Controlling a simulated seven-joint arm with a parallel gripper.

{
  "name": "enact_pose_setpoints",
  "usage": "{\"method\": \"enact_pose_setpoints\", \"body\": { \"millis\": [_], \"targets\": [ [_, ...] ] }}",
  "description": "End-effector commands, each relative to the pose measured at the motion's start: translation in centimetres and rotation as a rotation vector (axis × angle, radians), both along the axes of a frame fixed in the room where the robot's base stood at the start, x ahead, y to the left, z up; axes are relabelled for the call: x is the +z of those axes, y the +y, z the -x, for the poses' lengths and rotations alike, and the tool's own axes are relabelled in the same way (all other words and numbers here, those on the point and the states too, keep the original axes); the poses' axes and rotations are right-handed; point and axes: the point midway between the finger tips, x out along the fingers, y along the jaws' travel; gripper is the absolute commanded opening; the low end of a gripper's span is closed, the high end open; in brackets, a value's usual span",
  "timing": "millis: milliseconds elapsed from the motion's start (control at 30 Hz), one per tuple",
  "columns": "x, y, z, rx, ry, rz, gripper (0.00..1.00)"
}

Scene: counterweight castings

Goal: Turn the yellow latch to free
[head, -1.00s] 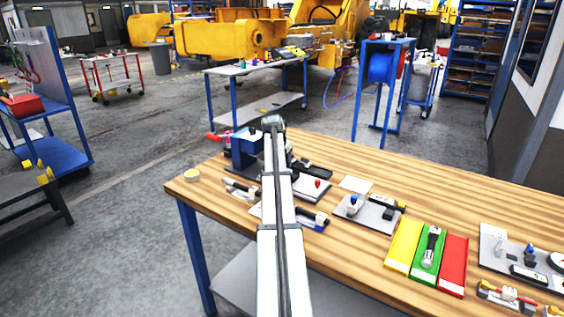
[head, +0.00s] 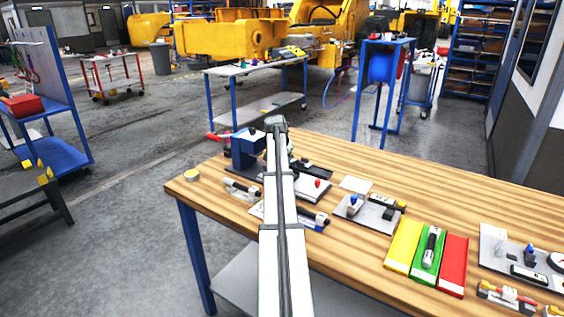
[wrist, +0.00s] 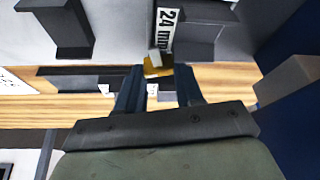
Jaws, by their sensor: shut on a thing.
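In the wrist view my gripper (wrist: 160,72) has its two dark blue fingers on either side of a small yellow piece, the yellow latch (wrist: 157,68). The jaws are shut on it. A pale grey block shows on the latch's upper side. A label reading "24 mm" (wrist: 167,28) is just beyond it. In the head view my arm covers the gripper and the latch. The arm's far end is beside a blue fixture (head: 246,150) at the bench's back left. The latch's exact angle is hard to tell.
The wooden bench (head: 340,260) also carries a grey plate with a red knob (head: 317,183), another with a blue knob (head: 354,199), and yellow (head: 402,246), green and red (head: 452,266) trays. In the wrist view grey blocks (wrist: 62,28) stand close around the gripper.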

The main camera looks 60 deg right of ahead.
Motion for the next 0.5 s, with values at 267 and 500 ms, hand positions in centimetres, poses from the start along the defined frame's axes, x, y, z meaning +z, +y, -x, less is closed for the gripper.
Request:
{"method": "enact_pose_setpoints", "body": {
  "millis": [267, 500],
  "targets": [
    [0.01, 0.01, 0.0, -0.001, 0.001, 0.0, 0.48],
    [0.0, 0.01, -0.01, -0.002, 0.0, 0.0, 0.62]
  ]
}}
